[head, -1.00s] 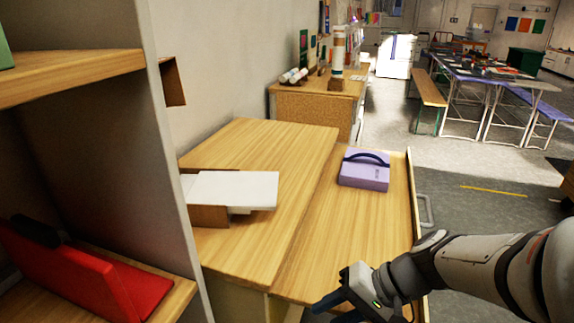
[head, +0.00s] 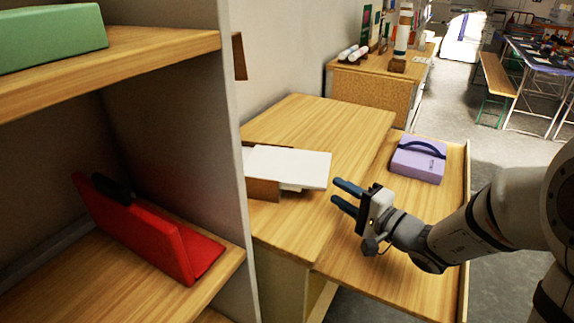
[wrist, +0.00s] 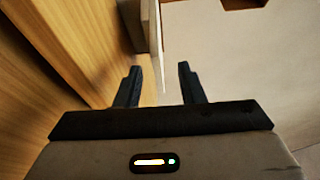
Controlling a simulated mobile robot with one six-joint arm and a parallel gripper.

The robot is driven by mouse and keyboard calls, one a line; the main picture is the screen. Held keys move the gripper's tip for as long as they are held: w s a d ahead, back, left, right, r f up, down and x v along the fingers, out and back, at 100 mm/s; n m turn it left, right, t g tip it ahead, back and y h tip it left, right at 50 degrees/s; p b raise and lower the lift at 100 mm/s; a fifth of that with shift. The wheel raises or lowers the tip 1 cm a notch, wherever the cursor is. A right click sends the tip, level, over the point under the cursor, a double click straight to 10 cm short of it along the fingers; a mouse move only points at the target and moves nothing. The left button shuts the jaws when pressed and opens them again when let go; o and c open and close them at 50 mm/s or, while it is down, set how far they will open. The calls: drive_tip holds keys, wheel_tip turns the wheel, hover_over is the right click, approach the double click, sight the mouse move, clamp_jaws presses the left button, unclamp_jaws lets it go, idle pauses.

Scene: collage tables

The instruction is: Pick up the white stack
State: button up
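The white stack (head: 300,168) lies flat on the wooden table at its left part, in the head view. Its right end sticks out past a brown cardboard holder (head: 263,190). My gripper (head: 340,194) is just to the right of the stack's free end, with its two dark fingers pointing left towards it. The fingers are apart with nothing visible between them. In the wrist view my gripper (wrist: 160,84) is also open, and a pale thin edge shows just ahead of the fingertips; I cannot tell its exact distance.
A purple case (head: 418,160) with a dark handle lies on the lower wooden surface (head: 400,265) at the right. A shelf unit (head: 232,130) at the left holds a red folder-like object (head: 140,225) and a green box (head: 50,38).

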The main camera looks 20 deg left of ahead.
drive_tip(key=x, duration=0.4)
drive_tip(key=shift+s+a+f, duration=0.1)
drive_tip(key=shift+a+f, duration=0.1)
drive_tip(key=shift+f, duration=0.1)
drive_tip(key=shift+c, duration=0.2)
clamp_jaws()
